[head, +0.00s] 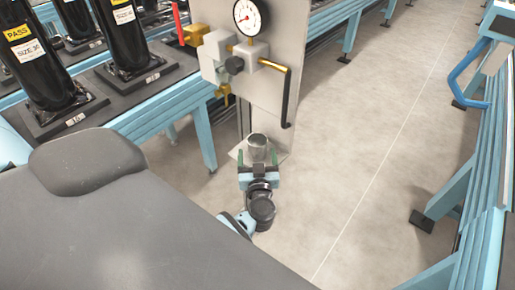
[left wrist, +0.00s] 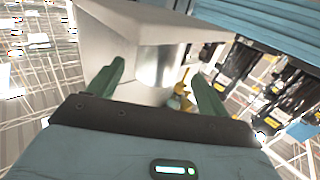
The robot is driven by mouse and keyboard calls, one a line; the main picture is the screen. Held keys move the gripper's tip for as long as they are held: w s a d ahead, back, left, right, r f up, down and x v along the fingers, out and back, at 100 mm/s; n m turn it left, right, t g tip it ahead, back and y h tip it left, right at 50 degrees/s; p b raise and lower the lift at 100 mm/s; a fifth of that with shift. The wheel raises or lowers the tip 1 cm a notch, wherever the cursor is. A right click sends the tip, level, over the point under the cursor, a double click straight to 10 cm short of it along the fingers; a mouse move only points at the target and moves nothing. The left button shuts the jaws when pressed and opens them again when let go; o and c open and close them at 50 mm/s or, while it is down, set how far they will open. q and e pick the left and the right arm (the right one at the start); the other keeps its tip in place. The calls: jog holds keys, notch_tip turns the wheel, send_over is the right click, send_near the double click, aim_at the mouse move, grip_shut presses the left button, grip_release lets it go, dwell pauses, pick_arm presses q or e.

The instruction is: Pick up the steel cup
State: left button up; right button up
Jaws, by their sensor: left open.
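The steel cup (head: 258,141) is a small shiny cylinder low in front of the grey gauge panel in the head view. In the left wrist view the cup (left wrist: 157,62) shows between the green fingers, against a pale grey surface. My left gripper (head: 257,155) is open, with one finger on each side of the cup's near part; in the left wrist view its fingers (left wrist: 157,76) show gaps to the cup. The cup's lower part is hidden in the head view. My right gripper is not in view.
The grey panel (head: 272,85) carries a round gauge (head: 250,16) and a bent brass pipe with a black handle (head: 287,98), above and beside the cup. Black cylinders (head: 38,60) stand on a blue-framed conveyor at left. Open floor (head: 365,150) lies to the right.

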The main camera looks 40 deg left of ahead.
aim_at(258, 150)
pick_arm(q)
jog(key=shift+x, duration=2.6)
jog(key=shift+w+d+r, duration=0.1)
jog(key=shift+r, duration=0.05)
jog(key=shift+c, duration=0.2)
jog(key=c, duration=1.1)
jog(key=shift+r, duration=0.1)
